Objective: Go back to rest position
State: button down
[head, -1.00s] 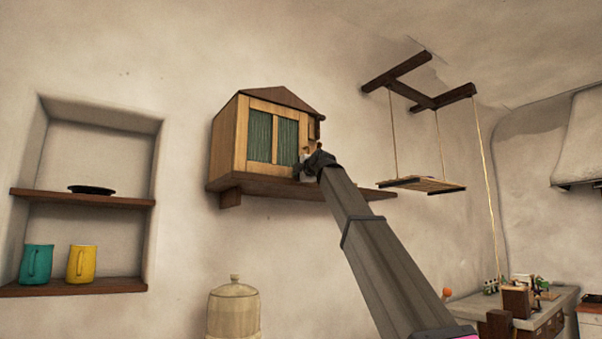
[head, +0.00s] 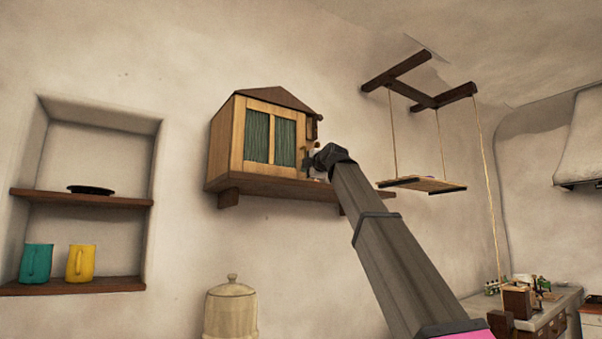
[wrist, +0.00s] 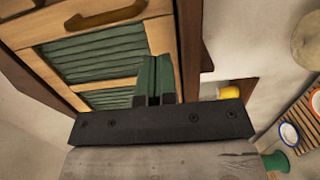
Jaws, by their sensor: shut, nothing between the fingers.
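My gripper (wrist: 153,82) shows in the wrist view with its green fingers together and nothing between them. It is in front of the small wooden wall cabinet (wrist: 55,48) with green slatted panels. In the head view, the cabinet (head: 239,139) has a gabled top and its front looks closed. The end of my arm is just right of the cabinet's front, and the wrist hides most of my gripper (head: 314,158). I cannot tell whether the fingers touch the cabinet.
A hanging shelf (head: 424,185) on ropes is right of my arm. A wall niche at left holds a teal mug (head: 36,263), a yellow mug (head: 81,263) and a dark plate (head: 91,189). A lidded jar (head: 231,309) stands below the cabinet.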

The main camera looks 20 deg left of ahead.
jog(key=v, duration=0.6)
jog(key=shift+w+d, duration=0.2)
jog(key=shift+d, duration=0.05)
jog(key=shift+f, duration=0.1)
